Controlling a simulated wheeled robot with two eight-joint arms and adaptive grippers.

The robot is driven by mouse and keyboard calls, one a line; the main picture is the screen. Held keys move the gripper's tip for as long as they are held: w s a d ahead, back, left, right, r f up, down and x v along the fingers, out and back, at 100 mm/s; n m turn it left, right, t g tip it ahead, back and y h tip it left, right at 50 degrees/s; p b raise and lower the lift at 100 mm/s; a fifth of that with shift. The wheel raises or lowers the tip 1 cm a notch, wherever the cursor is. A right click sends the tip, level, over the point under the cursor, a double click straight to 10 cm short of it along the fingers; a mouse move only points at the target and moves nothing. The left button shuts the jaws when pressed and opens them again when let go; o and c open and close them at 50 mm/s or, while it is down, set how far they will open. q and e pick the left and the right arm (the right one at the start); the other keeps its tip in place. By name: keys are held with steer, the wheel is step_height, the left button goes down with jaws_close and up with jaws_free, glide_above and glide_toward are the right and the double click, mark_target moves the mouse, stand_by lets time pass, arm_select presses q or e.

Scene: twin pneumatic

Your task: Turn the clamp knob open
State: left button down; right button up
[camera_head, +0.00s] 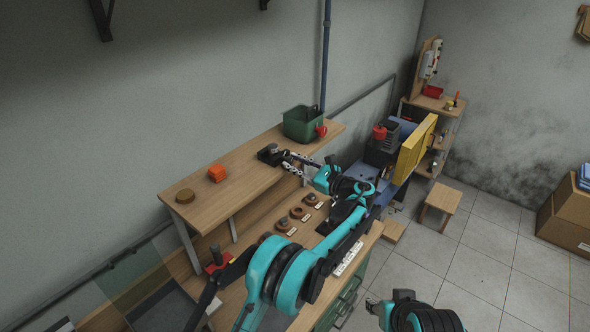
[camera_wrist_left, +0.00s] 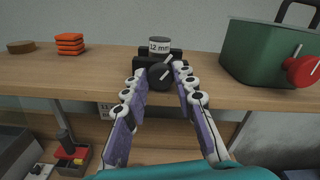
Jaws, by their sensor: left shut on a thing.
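The clamp (camera_head: 268,155) is a small black block at the front edge of the wooden shelf. It also shows in the left wrist view (camera_wrist_left: 141,61), with a grey cylinder (camera_wrist_left: 159,46) marked "12 mm" on it. The round black clamp knob (camera_wrist_left: 160,77) faces the wrist camera and has a pale slanted line across it. My left gripper (camera_wrist_left: 163,80) has its two white-and-purple fingers on either side of the knob, shut on it. In the head view the left gripper (camera_head: 290,160) reaches the clamp from the right.
A green bin (camera_head: 302,124) with a red knob stands right of the clamp. An orange stack (camera_head: 216,173) and a brown disc (camera_head: 185,196) lie to its left. Several brown rings lie on the lower bench (camera_head: 240,290). The shelf between the orange stack and clamp is clear.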

arm_select(q)
steer(key=shift+n, duration=0.5)
steer(key=c, duration=1.2)
jaws_free()
steer(key=shift+d, duration=0.1)
steer(key=v, duration=1.2)
